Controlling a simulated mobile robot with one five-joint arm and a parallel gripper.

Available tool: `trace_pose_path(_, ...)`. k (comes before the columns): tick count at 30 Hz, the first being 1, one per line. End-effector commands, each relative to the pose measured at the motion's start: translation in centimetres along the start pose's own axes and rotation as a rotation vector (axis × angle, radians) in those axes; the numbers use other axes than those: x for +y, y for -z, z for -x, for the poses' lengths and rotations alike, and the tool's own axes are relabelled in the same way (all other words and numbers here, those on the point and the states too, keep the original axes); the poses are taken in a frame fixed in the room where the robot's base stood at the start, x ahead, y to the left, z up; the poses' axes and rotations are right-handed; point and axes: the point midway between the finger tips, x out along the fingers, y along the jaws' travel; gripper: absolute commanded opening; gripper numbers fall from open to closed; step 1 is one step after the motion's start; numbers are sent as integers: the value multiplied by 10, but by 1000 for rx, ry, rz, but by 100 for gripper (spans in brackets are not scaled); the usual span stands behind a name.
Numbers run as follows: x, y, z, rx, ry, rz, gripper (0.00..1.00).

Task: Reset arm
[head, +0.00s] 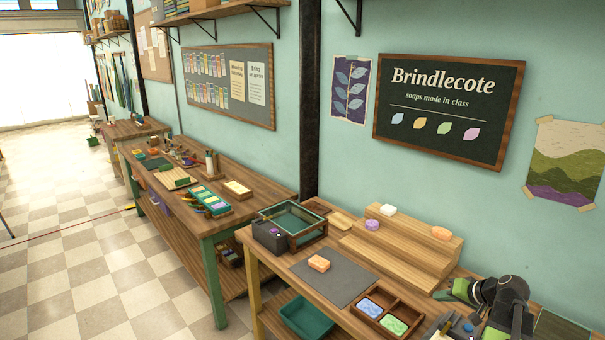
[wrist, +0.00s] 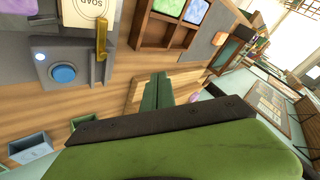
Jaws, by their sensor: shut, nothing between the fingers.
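My gripper (wrist: 157,92) is shut and empty in the wrist view, its dark green fingers together over the wooden bench. In the head view my folded arm stands at the lower right, with the green and black gripper end (head: 445,294) pointing left beside the stepped wooden stand (head: 400,252). It touches no soap that I can see.
A wooden tray (head: 381,309) holds a blue and a green soap. An orange soap (head: 319,263) lies on a grey mat (head: 333,283). Several soaps sit on the stand. The wrist view shows a blue button (wrist: 64,74) and a brass lever (wrist: 101,38) near my gripper.

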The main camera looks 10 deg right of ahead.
Motion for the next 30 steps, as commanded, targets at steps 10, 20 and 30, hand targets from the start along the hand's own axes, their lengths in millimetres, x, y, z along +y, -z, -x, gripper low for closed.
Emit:
trace_pose_path(10, -244, -128, -129, -362, 84, 398, 0)
trace_pose_path(20, -297, -262, -126, -669, -227, 592, 0)
trace_pose_path(30, -262, -258, -106, -694, -419, 464, 0)
